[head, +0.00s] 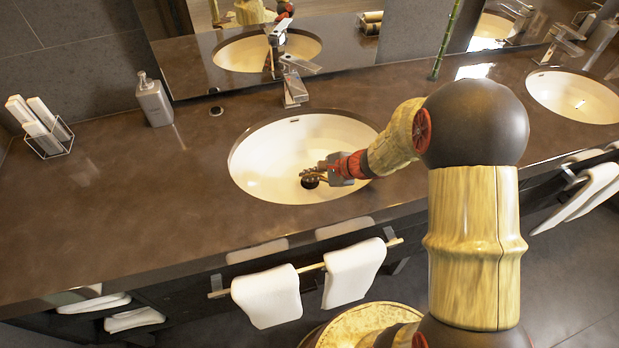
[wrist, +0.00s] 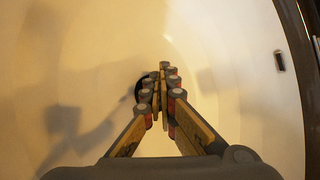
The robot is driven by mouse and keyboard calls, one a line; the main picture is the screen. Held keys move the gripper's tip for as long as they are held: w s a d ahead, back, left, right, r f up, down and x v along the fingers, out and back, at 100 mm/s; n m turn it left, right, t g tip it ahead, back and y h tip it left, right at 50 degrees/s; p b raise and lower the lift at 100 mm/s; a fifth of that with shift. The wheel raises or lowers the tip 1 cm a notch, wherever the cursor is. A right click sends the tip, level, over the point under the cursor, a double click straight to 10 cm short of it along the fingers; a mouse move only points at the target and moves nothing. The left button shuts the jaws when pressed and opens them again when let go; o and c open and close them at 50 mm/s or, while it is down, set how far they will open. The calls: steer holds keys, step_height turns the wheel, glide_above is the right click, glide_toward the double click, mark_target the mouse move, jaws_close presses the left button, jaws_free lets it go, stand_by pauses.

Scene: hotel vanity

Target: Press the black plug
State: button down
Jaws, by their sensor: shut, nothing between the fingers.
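The black plug (head: 309,183) sits at the bottom of the white oval sink basin (head: 262,168), in the middle of the head view. My gripper (head: 308,173) reaches down into the basin from the right, with its fingertips right at the plug. In the wrist view the shut, empty fingers (wrist: 163,72) cover most of the plug. Only a dark curved edge of the plug (wrist: 141,86) shows, to the left of the fingers. I cannot tell whether the fingertips touch the plug.
A chrome faucet (head: 293,88) stands behind the basin. A soap dispenser (head: 154,100) and a rack of rolled towels (head: 42,127) are on the counter to the left. White towels (head: 268,296) hang at the front edge. A second sink (head: 575,97) is at the right.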

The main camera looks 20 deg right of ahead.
step_height(320, 180, up, 6)
steer(key=p, duration=0.4)
stand_by(0.4)
stand_by(0.3)
step_height(320, 180, up, 9)
steer(key=n+g, duration=0.1)
steer(key=n, duration=0.4)
glide_above(309, 185)
steer(key=s+a, duration=0.4)
steer(key=s+a+r+n+g+p, duration=0.1)
steer(key=s+a+r+n, duration=0.1)
steer(key=s+r+n, duration=0.4)
steer(key=s+d+r+n+h, duration=0.2)
steer(key=s+r, duration=0.1)
steer(key=s, duration=0.3)
steer(key=s+d+r+n+h, duration=0.2)
steer(key=s+r+n, duration=0.1)
steer(key=s, duration=0.3)
steer(key=s+d+r+n+h+p, duration=0.1)
steer(key=s+d+r+n+h, duration=0.1)
steer(key=s+r, duration=0.2)
steer(key=shift+s+d+r+n+t, duration=0.3)
steer(key=shift+s+d+r+t, duration=0.1)
steer(key=shift+s, duration=0.85)
